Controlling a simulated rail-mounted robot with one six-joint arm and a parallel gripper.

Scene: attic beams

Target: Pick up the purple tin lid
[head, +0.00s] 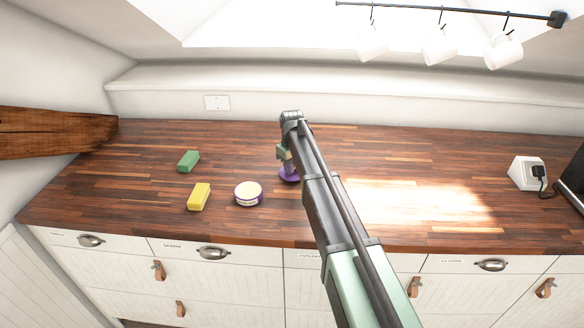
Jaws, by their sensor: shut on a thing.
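The purple tin lid (288,175) is near the middle of the wooden counter, partly hidden behind my arm. My gripper (285,163) is right above it and is shut on it. I cannot tell whether the lid touches the counter or is a little above it. A round tin (248,194) with a pale top and a purple and white side stands on the counter just left of the lid.
A yellow block (199,197) and a green block (188,161) lie left of the tin. A white socket box (526,174) with a black plug stands at far right. White mugs (437,48) hang from a rail above. The right middle counter is clear.

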